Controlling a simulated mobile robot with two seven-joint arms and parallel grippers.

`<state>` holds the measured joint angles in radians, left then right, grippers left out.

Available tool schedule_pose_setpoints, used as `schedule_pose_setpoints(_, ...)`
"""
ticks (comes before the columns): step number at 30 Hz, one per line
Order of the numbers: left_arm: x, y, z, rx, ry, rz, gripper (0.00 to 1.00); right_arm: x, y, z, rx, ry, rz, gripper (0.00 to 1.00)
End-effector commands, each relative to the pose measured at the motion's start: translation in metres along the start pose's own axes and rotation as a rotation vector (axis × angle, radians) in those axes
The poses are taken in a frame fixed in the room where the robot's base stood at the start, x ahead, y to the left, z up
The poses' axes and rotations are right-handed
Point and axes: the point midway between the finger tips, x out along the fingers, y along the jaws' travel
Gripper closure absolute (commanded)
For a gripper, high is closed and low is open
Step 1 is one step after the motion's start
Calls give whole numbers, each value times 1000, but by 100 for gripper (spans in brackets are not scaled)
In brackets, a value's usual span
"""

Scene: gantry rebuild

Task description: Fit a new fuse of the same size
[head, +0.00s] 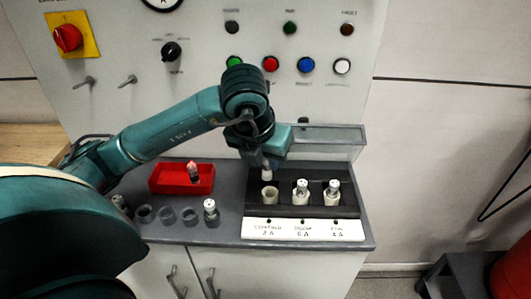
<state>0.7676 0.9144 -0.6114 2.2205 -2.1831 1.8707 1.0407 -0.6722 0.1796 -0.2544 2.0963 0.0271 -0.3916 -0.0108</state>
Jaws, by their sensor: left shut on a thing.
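My left gripper (267,164) is shut on a small pale fuse (267,174), whose lower end shows just above the left holder (269,197) of the black fuse block (349,210). That holder is labelled 2 A and looks open at the top; whether the fuse touches it I cannot tell. The middle holder (301,197), labelled 6 A, and the right holder (331,197), labelled 4 A, each have a white-topped fuse in them. Another fuse (193,171) stands in the red tray (164,184). My right gripper is not in view.
A clear raised panel (340,134) stands behind the block. The control panel (205,60) rises behind.

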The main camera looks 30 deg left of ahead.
Motion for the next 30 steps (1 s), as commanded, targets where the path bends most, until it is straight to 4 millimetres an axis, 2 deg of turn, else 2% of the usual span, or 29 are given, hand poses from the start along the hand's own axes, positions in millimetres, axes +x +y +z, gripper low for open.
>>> schedule_pose_setpoints(8, 8, 1, -2, -49, 1, 20, 100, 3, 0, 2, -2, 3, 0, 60)
schedule_pose_setpoints(23, 52, 1, -20, -47, 1, 19, 100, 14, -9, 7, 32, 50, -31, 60)
schedule_pose_setpoints(30, 56, 1, -21, -47, -1, 19, 100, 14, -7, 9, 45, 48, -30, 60)
